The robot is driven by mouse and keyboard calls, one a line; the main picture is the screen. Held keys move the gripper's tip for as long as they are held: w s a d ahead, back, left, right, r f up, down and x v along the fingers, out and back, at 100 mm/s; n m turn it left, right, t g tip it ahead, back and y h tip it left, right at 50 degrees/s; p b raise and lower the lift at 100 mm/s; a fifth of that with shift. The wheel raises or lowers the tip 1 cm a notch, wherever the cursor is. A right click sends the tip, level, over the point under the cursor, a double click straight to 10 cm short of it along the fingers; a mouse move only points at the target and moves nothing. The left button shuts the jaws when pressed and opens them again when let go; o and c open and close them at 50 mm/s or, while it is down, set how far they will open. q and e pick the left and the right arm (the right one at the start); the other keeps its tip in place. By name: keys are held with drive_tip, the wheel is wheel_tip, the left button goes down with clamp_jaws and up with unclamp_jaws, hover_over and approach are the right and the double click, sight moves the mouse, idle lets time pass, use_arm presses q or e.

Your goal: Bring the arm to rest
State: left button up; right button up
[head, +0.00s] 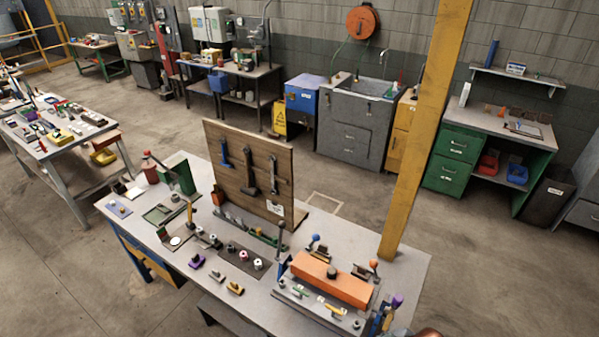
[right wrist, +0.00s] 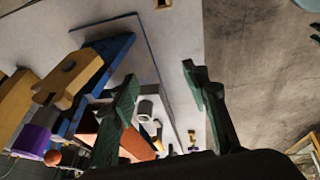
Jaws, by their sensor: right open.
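My right gripper (right wrist: 160,72) shows in the right wrist view as two dark green fingers spread apart, with nothing held between them. It is over the bench top (right wrist: 185,25) near its edge, close to a fixture with an orange block (right wrist: 137,146). A small grey cylinder (right wrist: 145,109) shows between the fingers, lower in the picture and beyond them. In the head view neither gripper can be made out. The orange block (head: 330,279) lies on its base plate at the right end of the bench (head: 412,262).
Purple-topped and blue clamp parts (right wrist: 38,140) stand left of the fingers in the wrist view. A tool board (head: 232,165) stands upright mid-bench. A yellow post (head: 425,130) rises behind the bench's right end. Open floor (head: 490,255) lies to the right.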

drive_tip(key=s+d+f+m+h, duration=0.3)
drive_tip(key=s+d+m+h, duration=0.1)
drive_tip(key=s+d+m, duration=0.9)
drive_tip(key=s+a+f+n+g+y+b, duration=0.2)
drive_tip(key=f+b, duration=0.8)
drive_tip(key=f, duration=2.9)
drive_tip(key=s+f+b, duration=0.4)
drive_tip(key=s+f, duration=0.6)
drive_tip(key=f, duration=0.3)
drive_tip(key=s+a+f+b, duration=0.1)
drive_tip(key=s+f+b, duration=0.3)
drive_tip(key=s+f, duration=0.6)
wheel_tip(320, 180, down, 4)
drive_tip(key=shift+s+a+f+g+h+b, duration=0.1)
drive_tip(key=shift+s+a+g+h+b, duration=0.15)
drive_tip(key=shift+g+h+b, duration=0.15)
